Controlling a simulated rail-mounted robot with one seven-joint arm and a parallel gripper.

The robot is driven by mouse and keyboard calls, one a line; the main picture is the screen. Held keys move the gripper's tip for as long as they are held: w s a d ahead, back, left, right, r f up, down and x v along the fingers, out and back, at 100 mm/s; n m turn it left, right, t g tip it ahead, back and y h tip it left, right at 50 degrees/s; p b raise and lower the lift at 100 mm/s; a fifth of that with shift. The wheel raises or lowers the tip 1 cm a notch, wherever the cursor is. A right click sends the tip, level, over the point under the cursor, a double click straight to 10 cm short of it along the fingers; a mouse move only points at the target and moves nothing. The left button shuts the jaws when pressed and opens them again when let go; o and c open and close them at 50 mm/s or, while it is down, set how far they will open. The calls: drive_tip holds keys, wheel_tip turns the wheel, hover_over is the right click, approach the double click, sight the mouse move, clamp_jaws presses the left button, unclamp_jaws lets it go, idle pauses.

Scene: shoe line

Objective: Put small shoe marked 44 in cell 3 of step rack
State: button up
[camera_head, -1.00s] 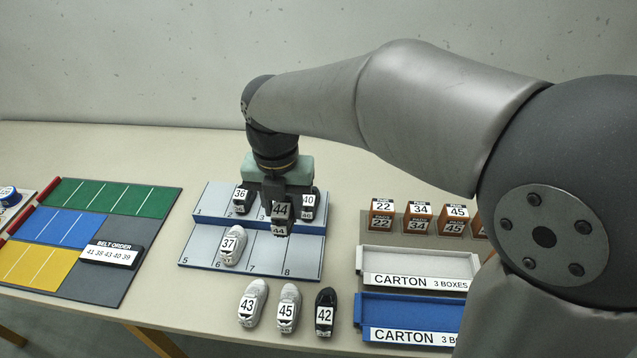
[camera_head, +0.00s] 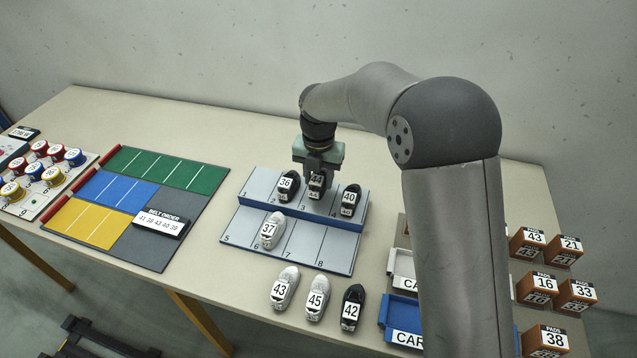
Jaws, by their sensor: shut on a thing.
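The dark small shoe marked 44 (camera_head: 316,186) is at cell 3 on the upper step of the grey and blue step rack (camera_head: 297,255). My gripper (camera_head: 318,172) is above it with its jaws shut on it. The shoe is between the dark shoe marked 36 (camera_head: 287,184) and the dark shoe marked 40 (camera_head: 349,200), at about their height. I cannot tell whether its sole touches the step. A white shoe marked 37 (camera_head: 271,231) stands in cell 6 of the lower step.
Shoes marked 43 (camera_head: 284,288), 45 (camera_head: 317,305) and 42 (camera_head: 351,308) stand on the table in front of the rack. A colour-zoned board (camera_head: 197,222) lies left.

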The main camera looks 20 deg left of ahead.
drive_tip(key=shift+w+a+f, duration=0.1)
drive_tip(key=shift+w+f, duration=0.1)
drive_tip(key=shift+f, duration=1.6)
drive_tip(key=shift+f, duration=0.1)
drive_tip(key=shift+f, duration=0.15)
drive_tip(key=o, duration=1)
drive_tip(key=shift+c, duration=0.2)
wheel_tip(320, 180, up, 12)
drive_tip(key=shift+r+b, duration=0.25)
drive_tip(key=shift+b, duration=0.1)
